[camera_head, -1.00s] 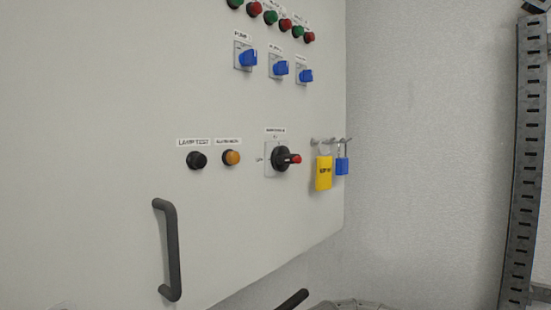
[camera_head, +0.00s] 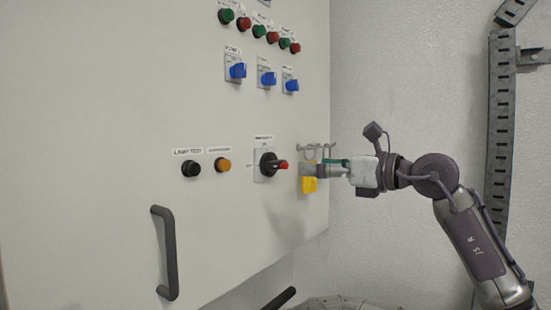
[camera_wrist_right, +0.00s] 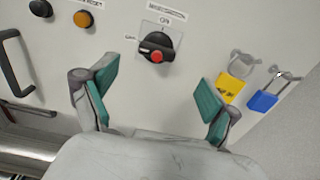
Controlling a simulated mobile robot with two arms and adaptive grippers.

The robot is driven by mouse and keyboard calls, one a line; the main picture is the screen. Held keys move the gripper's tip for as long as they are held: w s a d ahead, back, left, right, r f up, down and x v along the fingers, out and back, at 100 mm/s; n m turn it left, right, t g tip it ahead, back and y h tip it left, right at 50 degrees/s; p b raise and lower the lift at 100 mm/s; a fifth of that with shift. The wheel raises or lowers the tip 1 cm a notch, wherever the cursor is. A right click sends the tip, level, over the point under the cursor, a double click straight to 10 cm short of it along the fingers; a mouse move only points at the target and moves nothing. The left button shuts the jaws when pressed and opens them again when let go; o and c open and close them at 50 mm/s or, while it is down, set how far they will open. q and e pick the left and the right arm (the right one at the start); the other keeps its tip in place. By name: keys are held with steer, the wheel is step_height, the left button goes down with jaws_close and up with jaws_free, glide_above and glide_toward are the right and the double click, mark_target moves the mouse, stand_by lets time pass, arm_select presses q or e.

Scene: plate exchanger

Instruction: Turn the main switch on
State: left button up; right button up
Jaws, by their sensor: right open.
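The main switch (camera_head: 270,164) is a black rotary knob with a red tip on a pale plate, low on the cabinet door. In the head view its red tip points right. It also shows in the right wrist view (camera_wrist_right: 156,45), beyond and between the fingers, with nothing touching it. My right gripper (camera_head: 307,170) is to the right of the switch, in front of the yellow tag. In the right wrist view the right gripper (camera_wrist_right: 152,98) is open and empty, with its green pads spread wide apart. My left gripper is not in view.
A yellow tag (camera_head: 309,185) and a blue padlock (camera_wrist_right: 262,101) hang on hooks right of the switch. A black button (camera_head: 191,169) and an amber button (camera_head: 222,165) sit to its left. Blue selectors (camera_head: 267,78) are above. A door handle (camera_head: 166,252) juts out lower left.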

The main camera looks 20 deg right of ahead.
mark_target(279, 162)
steer(key=p+x, duration=0.2)
steer(key=x, duration=0.2)
steer(key=p+x, duration=0.2)
steer(key=x, duration=0.3)
steer(key=shift+a+r, duration=0.2)
steer(key=shift+a, duration=0.05)
steer(key=shift+w+a+f, duration=0.1)
steer(key=shift+w+a, duration=0.1)
steer(key=shift+w, duration=0.05)
steer(key=c, duration=1.2)
steer(key=shift+o, duration=0.2)
